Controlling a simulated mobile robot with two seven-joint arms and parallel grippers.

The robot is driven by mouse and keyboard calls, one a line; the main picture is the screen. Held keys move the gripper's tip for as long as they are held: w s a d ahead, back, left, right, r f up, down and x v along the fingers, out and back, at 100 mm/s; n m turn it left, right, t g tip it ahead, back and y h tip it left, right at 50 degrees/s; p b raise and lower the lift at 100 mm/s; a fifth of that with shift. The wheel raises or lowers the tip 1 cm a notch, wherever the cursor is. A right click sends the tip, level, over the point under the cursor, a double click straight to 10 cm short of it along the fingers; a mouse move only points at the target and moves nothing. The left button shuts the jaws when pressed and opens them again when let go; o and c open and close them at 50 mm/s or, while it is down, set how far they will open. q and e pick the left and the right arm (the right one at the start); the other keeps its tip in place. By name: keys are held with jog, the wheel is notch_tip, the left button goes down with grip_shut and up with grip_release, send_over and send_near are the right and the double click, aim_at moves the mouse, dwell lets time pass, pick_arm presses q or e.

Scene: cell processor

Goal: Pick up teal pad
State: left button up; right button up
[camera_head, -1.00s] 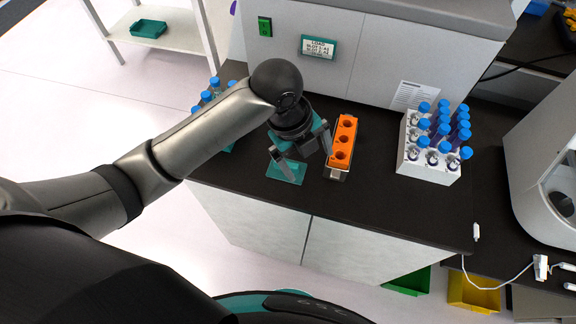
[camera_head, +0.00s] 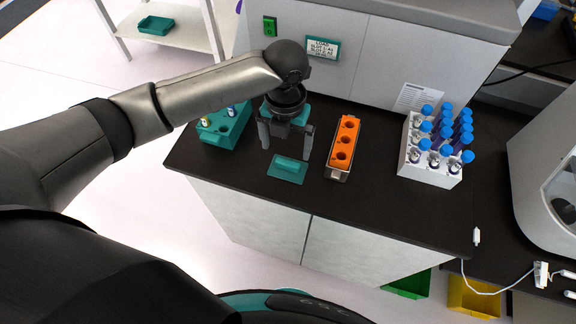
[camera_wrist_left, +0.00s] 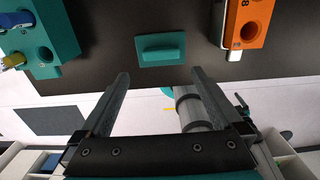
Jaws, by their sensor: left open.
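The teal pad (camera_head: 287,170) lies flat on the black counter near its front edge, with a raised ridge along its top. In the left wrist view the pad (camera_wrist_left: 161,50) lies beyond my fingertips, roughly centred between them. My left gripper (camera_head: 284,147) is open and empty, its fingers pointing down just above and behind the pad. In the left wrist view the left gripper (camera_wrist_left: 160,78) shows both fingers spread wide, apart from the pad. My right gripper is not in view.
An orange rack (camera_head: 345,141) in a metal holder stands close right of the pad. A teal tube rack (camera_head: 222,128) stands to the left. A white rack (camera_head: 429,170) of blue-capped tubes stands farther right. A machine front (camera_head: 300,45) rises behind. The counter's front is clear.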

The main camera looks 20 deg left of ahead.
aim_at(288, 162)
pick_arm(q)
jog(key=shift+w+d+f, duration=0.1)
jog(key=shift+w+f, duration=0.05)
jog(key=shift+f, duration=1.65)
jog(key=shift+w+f, duration=0.15)
jog(key=shift+f, duration=1.6)
jog(key=c, duration=1.2)
jog(key=shift+r, duration=0.15)
notch_tip(288, 162, up, 20)
jog(key=shift+f+p, duration=0.1)
jog(key=shift+p, duration=0.45)
